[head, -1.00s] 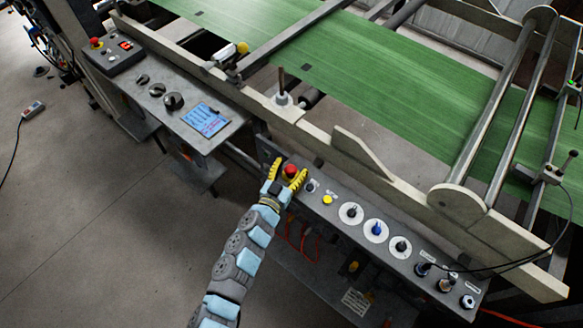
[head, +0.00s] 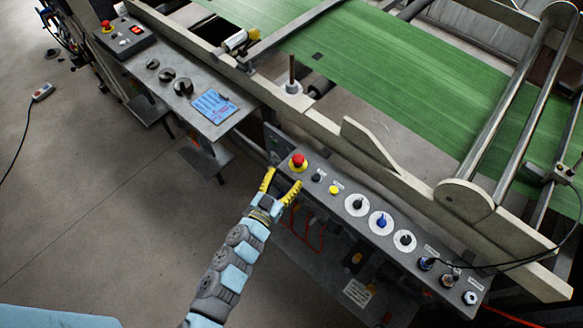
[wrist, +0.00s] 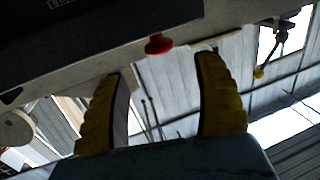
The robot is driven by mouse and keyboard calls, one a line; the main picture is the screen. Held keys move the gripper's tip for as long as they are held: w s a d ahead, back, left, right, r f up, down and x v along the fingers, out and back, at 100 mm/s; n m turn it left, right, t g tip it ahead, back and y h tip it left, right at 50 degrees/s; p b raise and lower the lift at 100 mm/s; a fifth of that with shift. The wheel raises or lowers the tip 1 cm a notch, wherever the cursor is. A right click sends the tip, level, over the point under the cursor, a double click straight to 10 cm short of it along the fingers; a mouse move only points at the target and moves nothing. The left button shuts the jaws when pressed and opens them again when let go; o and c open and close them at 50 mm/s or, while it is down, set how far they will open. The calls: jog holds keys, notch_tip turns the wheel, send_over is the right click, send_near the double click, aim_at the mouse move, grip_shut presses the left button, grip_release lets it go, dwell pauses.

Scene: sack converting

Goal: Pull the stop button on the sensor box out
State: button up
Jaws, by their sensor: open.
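In the wrist view the red button (wrist: 158,44) shows beyond and between the spread fingertips (wrist: 163,65). Another red stop button (head: 106,26) is on a small dark box (head: 125,40) at the upper left. No readable label shows which box is the sensor box. I cannot tell whether either button is pressed in.
Right of the near button are a black knob (head: 316,177), a yellow button (head: 335,189) and several dials. A grey shelf with a blue sheet (head: 213,106) stands at the left. The machine's pale rail (head: 330,135) runs behind the panel. Open floor (head: 110,190) lies at the left.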

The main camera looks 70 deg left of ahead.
jog(key=shift+v, duration=1.75)
